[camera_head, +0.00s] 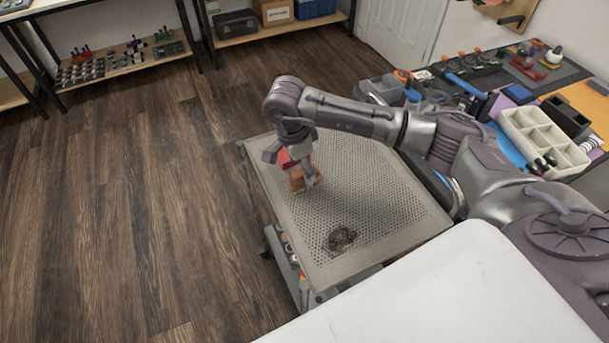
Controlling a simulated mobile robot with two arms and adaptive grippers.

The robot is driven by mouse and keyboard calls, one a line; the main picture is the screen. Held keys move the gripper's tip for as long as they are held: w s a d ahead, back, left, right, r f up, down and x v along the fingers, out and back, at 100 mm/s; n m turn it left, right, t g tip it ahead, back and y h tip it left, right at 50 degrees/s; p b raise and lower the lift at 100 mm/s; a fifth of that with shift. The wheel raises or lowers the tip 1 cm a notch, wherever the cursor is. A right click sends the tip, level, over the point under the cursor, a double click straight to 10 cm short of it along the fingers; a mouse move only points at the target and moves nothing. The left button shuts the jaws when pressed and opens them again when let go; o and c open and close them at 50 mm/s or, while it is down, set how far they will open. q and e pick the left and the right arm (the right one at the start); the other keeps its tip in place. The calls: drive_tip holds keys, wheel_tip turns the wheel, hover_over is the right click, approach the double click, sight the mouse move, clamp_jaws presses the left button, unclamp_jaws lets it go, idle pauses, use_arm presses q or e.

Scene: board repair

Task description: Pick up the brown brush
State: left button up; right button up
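A brown brush (302,181), a small block-like thing, is at the upper left part of the perforated cart top (385,205). A red part shows just above it, and I cannot tell if it belongs to the brush. My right gripper (294,169) points down at the brush, with its fingers beside it. The gripper hides part of the brush, and I cannot tell if the fingers touch it or if it is lifted. My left gripper is not in view.
A dark brown tangled patch (341,239) lies near the front of the cart top. A workbench at the right holds a white divided tray (543,140), a grey bin (381,89) and tools. A white surface (450,300) is in front. Shelves stand at the back.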

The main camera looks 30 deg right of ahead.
drive_tip(key=shift+s+d+f, duration=0.1)
drive_tip(key=shift+d+f, duration=0.05)
drive_tip(key=shift+f, duration=0.5)
drive_tip(key=shift+s+d+f, duration=0.1)
drive_tip(key=shift+d+f, duration=0.05)
drive_tip(key=shift+f, duration=0.45)
drive_tip(key=shift+w+f, duration=0.1)
drive_tip(key=shift+f, duration=0.4)
drive_tip(key=c, duration=1.2)
drive_tip(key=shift+c, duration=0.2)
drive_tip(key=shift+r, duration=0.1)
